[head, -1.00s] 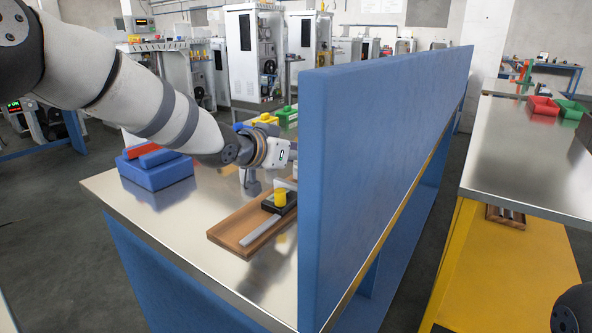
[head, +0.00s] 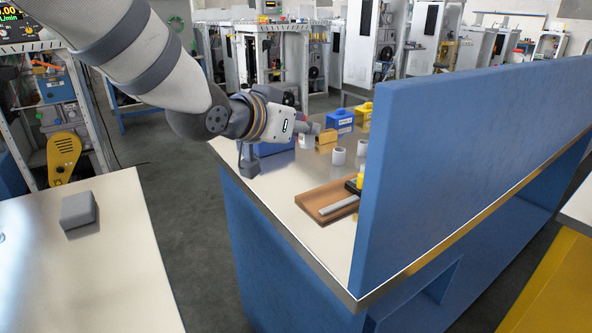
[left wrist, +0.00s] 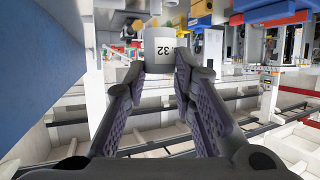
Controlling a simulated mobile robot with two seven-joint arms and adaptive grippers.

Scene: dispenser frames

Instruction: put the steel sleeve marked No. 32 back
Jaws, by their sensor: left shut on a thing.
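The pale steel sleeve (left wrist: 163,48), with a "32" label turned sideways, is between the fingertips of my left gripper (left wrist: 159,70) in the left wrist view. The fingers are shut on it. In the head view my left gripper (head: 313,128) is above the steel bench (head: 280,185), left of the blue partition. I cannot clearly pick out the held sleeve there. Two other pale sleeves stand on the bench: one (head: 338,156) in front, one (head: 362,147) beside the partition. My right gripper is out of view.
The blue partition (head: 440,140) rises along the bench's right side. A wooden tray (head: 312,197) lies near it. Blue (head: 341,121), yellow (head: 364,113) and orange (head: 327,140) blocks stand beyond my gripper. A grey block (head: 79,210) lies on the left table.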

